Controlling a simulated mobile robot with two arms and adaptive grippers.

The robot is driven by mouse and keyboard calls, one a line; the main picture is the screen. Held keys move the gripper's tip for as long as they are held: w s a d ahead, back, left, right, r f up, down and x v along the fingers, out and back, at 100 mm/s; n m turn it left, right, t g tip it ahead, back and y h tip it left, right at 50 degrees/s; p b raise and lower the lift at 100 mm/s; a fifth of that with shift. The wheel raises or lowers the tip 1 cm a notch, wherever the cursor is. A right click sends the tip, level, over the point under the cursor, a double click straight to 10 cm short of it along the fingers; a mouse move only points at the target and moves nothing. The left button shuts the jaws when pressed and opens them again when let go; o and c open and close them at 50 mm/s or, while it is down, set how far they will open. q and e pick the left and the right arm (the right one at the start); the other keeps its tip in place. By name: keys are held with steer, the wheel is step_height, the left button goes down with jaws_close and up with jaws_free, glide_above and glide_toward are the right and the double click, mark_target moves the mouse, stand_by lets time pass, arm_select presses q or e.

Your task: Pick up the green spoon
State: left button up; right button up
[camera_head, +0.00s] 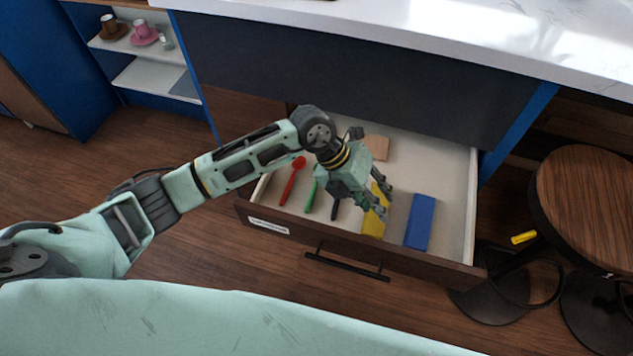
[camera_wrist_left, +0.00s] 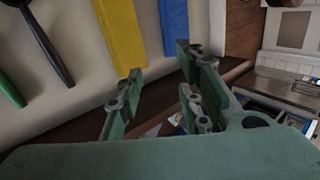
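The green spoon (camera_head: 311,196) lies in the open drawer (camera_head: 458,215), just right of a red spoon. My left arm hides its upper part in the head view. In the left wrist view, part of the green spoon (camera_wrist_left: 10,92) shows at the left edge. My left gripper (camera_head: 384,201) is over the drawer, above the yellow block and to the right of the green spoon. In the left wrist view its fingers (camera_wrist_left: 158,100) stand apart with nothing between them. My right gripper is not in view.
The drawer also holds a red spoon (camera_head: 291,183), a black utensil (camera_wrist_left: 46,40), a yellow block (camera_head: 373,223), a blue block (camera_head: 420,222) and a tan block (camera_head: 377,147). A round wooden stool (camera_head: 590,200) stands at right.

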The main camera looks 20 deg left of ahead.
mark_target(311, 198)
arm_select(q)
steer(key=w+a+f+y, duration=0.1)
steer(key=a+y, duration=0.1)
steer(key=a, duration=0.3)
steer(key=w+a+f+y, duration=0.1)
steer(key=a+y, duration=0.1)
steer(key=a, duration=0.3)
steer(key=w+a+n+y, duration=0.1)
steer(key=a+y, duration=0.1)
steer(key=a, duration=0.3)
steer(key=shift+w+f+y, duration=0.4)
steer(key=f, duration=0.7)
steer(key=shift+a+p, duration=0.25)
steer(key=shift+p, duration=0.05)
steer(key=shift+f, duration=0.3)
steer(key=shift+c, duration=0.6)
jaws_close()
